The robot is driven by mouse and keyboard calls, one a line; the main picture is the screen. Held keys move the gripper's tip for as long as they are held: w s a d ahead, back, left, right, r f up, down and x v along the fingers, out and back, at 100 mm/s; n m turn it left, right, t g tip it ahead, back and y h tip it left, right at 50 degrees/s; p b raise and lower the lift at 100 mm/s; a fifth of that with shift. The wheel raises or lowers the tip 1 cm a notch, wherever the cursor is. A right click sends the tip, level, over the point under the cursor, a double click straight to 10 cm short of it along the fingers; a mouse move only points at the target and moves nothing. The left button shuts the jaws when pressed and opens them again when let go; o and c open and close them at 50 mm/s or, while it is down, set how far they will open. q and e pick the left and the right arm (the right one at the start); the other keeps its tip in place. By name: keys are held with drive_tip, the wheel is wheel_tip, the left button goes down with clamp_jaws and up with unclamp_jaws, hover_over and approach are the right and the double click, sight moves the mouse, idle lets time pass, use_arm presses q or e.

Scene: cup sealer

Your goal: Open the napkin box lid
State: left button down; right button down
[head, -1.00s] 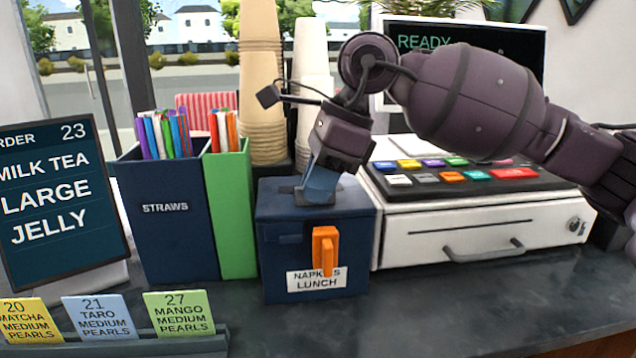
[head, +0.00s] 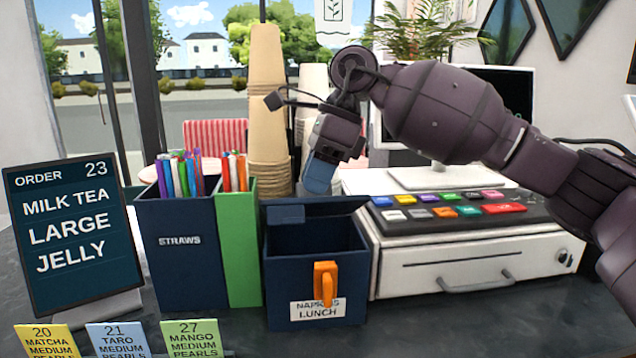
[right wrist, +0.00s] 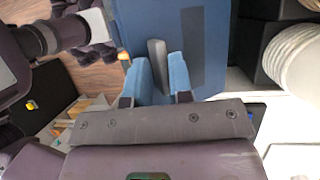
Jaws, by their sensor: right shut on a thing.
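The napkin box is a dark blue box (head: 285,275) with an orange latch-shaped piece (head: 326,283) and a label on its front. Its top is open and the dark inside shows in the head view. My right gripper (head: 319,182) is above and behind the opening, its blue fingers pointing down. In the right wrist view, the fingers (right wrist: 158,75) are shut on a grey handle (right wrist: 157,55) on the blue lid (right wrist: 215,40). The lid's exact tilt is hard to tell in the head view. My left gripper is not in view.
A blue straw box (head: 180,265) and a green holder (head: 237,260) stand close left of the napkin box. A white cash register (head: 440,270) stands close right. Stacked cups (head: 267,120) are behind. An order screen (head: 70,235) and coloured cards (head: 118,340) are at left.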

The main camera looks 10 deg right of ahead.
drive_tip(key=shift+w+d+f, duration=0.1)
drive_tip(key=shift+w+f, duration=0.2)
drive_tip(key=shift+f, duration=0.1)
drive_tip(key=c, duration=1.3)
unclamp_jaws()
drive_tip(key=shift+w, duration=0.1)
drive_tip(key=shift+o, duration=0.5)
drive_tip(key=shift+w+f, duration=0.15)
drive_tip(key=shift+r, duration=0.25)
drive_tip(key=shift+r, duration=0.2)
drive_tip(key=s+v, duration=0.1)
drive_tip(key=v, duration=0.9)
drive_tip(key=shift+w+r+p, duration=0.3)
drive_tip(key=shift+p, duration=0.1)
